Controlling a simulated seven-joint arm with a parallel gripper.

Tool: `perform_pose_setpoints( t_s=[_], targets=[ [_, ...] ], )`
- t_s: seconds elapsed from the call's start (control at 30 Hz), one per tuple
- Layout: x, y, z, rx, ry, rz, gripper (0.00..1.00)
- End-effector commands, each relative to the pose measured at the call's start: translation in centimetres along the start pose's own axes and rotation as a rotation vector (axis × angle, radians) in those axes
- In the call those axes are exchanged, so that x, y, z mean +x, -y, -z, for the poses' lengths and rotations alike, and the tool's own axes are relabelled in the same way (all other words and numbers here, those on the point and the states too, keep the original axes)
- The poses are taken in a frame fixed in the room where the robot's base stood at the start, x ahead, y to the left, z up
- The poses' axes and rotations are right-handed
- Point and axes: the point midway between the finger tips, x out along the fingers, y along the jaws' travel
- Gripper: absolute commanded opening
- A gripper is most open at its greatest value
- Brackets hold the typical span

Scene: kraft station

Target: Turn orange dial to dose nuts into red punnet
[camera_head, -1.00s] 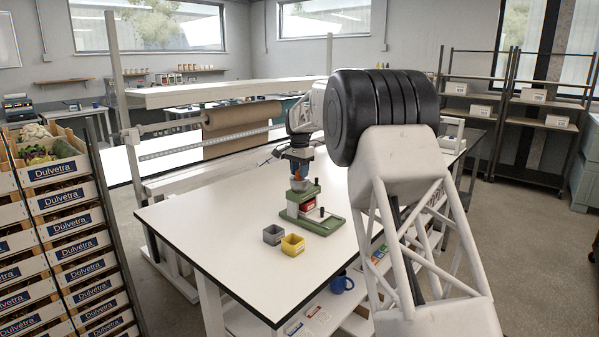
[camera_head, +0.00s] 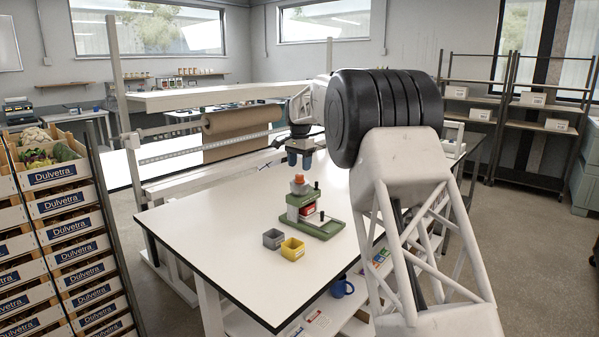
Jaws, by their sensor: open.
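The orange dial (camera_head: 300,180) sits on top of a green dispenser (camera_head: 318,225) that stands on the white table. The red punnet (camera_head: 308,210) is in the dispenser, below the dial and partly hidden by the dispenser's frame. My gripper (camera_head: 299,166) is above the dial, its fingers pointing down. It is open and appears empty, with its fingertips a little above the dial. The punnet's contents are too small to make out.
A grey punnet (camera_head: 273,239) and a yellow punnet (camera_head: 293,249) stand left of the dispenser. The white table (camera_head: 220,230) is clear to the left. A blue mug (camera_head: 342,288) is on the shelf below.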

Motion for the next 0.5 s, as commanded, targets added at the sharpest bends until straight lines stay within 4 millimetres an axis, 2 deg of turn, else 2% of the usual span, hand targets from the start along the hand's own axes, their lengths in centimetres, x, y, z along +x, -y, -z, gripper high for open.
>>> perform_pose_setpoints(
  t_s=[0.23,0.5],
  targets=[
    [-2.6,0.0,0.0,0.0,0.0,-0.001,0.59],
    [-3.3,0.0,0.0,0.0,0.0,0.0,0.59]
  ],
)
